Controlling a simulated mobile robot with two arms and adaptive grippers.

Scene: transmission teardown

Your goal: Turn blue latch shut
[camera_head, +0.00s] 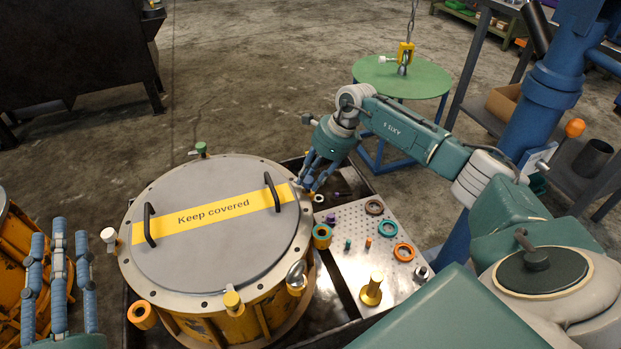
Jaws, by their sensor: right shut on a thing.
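A round housing (225,309) has a grey cover (196,199) with a yellow "Keep covered" strip. Coloured latches sit around its rim. My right gripper (311,188) reaches down to the right edge of the rim, its fingers closed on what appears to be the blue latch. The fingers hide nearly all of that latch, so its angle cannot be told. My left gripper (60,238) is at the lower left, apart from the housing, its fingers spread, pointing up and empty.
Two black handles (149,225) stand up from the cover. A perforated plate (352,264) with several rings and small parts lies right. A green round table (402,77) stands behind.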

